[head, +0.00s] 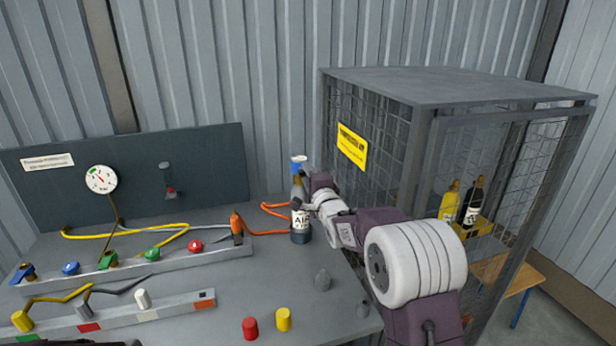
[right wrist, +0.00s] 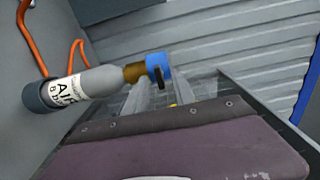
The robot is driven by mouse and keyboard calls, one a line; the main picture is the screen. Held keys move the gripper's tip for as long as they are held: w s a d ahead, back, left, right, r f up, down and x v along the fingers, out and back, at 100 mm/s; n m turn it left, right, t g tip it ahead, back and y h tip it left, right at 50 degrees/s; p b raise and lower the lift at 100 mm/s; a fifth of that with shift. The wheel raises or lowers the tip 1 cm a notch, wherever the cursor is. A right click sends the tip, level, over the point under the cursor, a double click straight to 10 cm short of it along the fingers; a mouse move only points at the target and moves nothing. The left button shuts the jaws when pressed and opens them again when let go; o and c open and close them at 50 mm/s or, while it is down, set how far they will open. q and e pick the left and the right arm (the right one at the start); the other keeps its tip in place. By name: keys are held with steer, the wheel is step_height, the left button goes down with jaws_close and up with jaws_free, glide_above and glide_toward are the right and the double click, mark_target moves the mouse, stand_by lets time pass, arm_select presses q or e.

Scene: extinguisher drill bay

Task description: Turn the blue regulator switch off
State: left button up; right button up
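A grey cylinder (head: 300,216) with a white "Air" label stands upright at the back right of the bench. A blue regulator (head: 298,162) tops its brownish neck. In the right wrist view the regulator (right wrist: 158,66) lies sideways with a dark switch (right wrist: 161,78) on its face. My right gripper (head: 318,186) is close beside the cylinder's upper part, just right of and below the regulator. My left gripper is out of view.
A mesh cage (head: 455,90) stands to the right, close to my right arm. An orange hose (head: 272,228) lies left of the cylinder. Valve rails (head: 180,262), a gauge (head: 100,179), and red (head: 250,328) and yellow (head: 283,319) caps occupy the bench.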

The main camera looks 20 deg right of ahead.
steer(key=s, duration=0.9)
steer(key=shift+d+b, duration=0.15)
steer(key=shift+b, duration=0.25)
steer(key=shift+f, duration=0.1)
